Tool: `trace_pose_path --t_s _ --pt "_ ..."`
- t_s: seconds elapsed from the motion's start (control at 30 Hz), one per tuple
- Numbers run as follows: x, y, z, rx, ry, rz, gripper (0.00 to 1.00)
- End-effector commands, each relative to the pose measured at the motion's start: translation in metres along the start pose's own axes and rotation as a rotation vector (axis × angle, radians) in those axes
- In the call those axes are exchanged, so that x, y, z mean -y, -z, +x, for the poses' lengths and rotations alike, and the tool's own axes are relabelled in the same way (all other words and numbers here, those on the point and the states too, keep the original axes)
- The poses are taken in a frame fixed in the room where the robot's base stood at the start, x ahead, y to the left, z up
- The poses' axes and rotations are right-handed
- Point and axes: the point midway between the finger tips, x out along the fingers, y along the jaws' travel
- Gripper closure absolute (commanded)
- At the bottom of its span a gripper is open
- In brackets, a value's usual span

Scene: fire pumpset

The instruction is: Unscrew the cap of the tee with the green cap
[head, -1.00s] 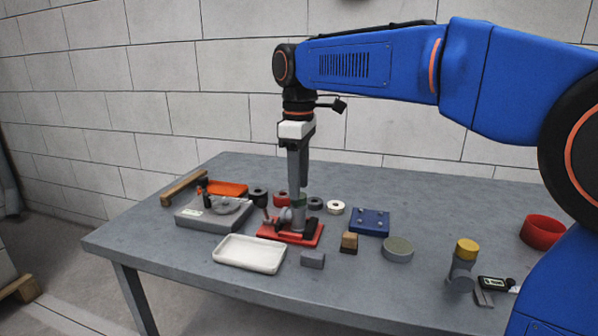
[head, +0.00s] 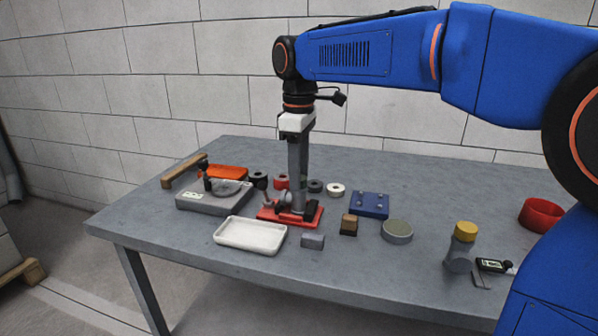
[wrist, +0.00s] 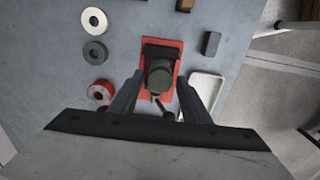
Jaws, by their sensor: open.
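The tee with the dark green cap (wrist: 160,72) stands upright in a red clamp base (wrist: 174,47) on the table. In the wrist view the cap is seen from above, between the two fingers of my open gripper (wrist: 161,80). One finger is on each side, with a gap visible; I cannot tell any contact. In the head view my gripper (head: 299,207) points straight down at the red base (head: 265,214), and its fingers hide most of the tee and cap.
A white tray (head: 251,247) and a grey block (head: 312,241) lie in front. A grey instrument (head: 213,203) is left; a blue block (head: 370,212) and round tin (head: 397,237) are right. Another tee with a yellow cap (head: 466,230) stands farther right. Several rings lie behind.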

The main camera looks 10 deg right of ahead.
Motion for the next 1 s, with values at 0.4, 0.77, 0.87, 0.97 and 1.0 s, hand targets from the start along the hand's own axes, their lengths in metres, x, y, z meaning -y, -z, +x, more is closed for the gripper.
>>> trace_pose_path --t_s 0.4,0.77,0.87,0.97,1.0 --pt "0.0000 0.0000 0.0000 0.000 0.000 0.335 0.57" --pt "0.0000 0.0000 0.0000 0.000 0.000 0.529 0.57" --pt "0.0000 0.0000 0.0000 0.000 0.000 0.631 0.57" --pt "0.0000 0.0000 0.0000 0.000 0.000 0.721 0.57" --pt "0.0000 0.0000 0.0000 0.000 0.000 0.749 0.57"
